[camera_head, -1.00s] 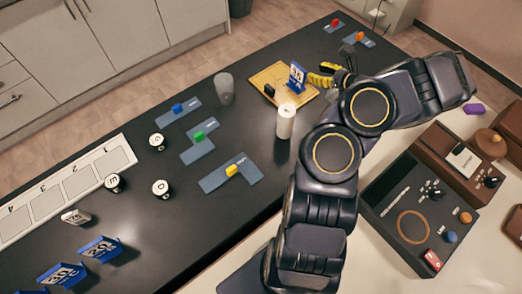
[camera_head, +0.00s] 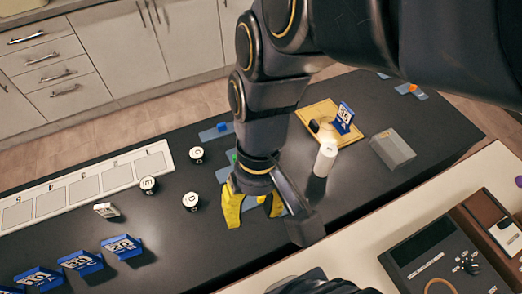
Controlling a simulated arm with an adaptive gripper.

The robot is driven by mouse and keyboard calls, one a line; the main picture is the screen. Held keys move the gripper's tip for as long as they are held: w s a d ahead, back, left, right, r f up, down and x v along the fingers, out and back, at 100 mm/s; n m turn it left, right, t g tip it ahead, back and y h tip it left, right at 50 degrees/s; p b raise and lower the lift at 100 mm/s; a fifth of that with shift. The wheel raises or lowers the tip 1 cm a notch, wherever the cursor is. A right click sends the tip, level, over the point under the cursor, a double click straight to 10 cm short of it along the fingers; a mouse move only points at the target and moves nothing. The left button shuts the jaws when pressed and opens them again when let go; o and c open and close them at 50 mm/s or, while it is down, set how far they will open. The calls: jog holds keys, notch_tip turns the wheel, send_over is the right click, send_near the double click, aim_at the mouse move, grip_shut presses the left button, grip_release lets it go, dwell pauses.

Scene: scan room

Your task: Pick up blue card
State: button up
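One blue card (camera_head: 344,117) stands at the yellow board (camera_head: 311,112). Three more blue cards stand in a row at the lower left: the nearest to my gripper (camera_head: 121,246), a middle one (camera_head: 81,262) and a left one (camera_head: 38,277). My gripper (camera_head: 252,208) has yellow fingers spread apart, pointing down over the middle of the dark table. Nothing shows between them. It is to the right of the row of cards and left of the card at the board.
A white cylinder (camera_head: 325,160) and a grey box (camera_head: 392,148) stand right of my gripper. Lettered round pieces (camera_head: 190,201) and a small white card (camera_head: 106,210) stand left. My arm hides the table's middle.

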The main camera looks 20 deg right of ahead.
jog(key=s+d+n+h, duration=0.1)
jog(key=s+d, duration=0.1)
jog(key=s, duration=0.1)
jog(key=shift+d+h, duration=0.25)
jog(key=shift+h, duration=0.15)
jog(key=shift+o, duration=1)
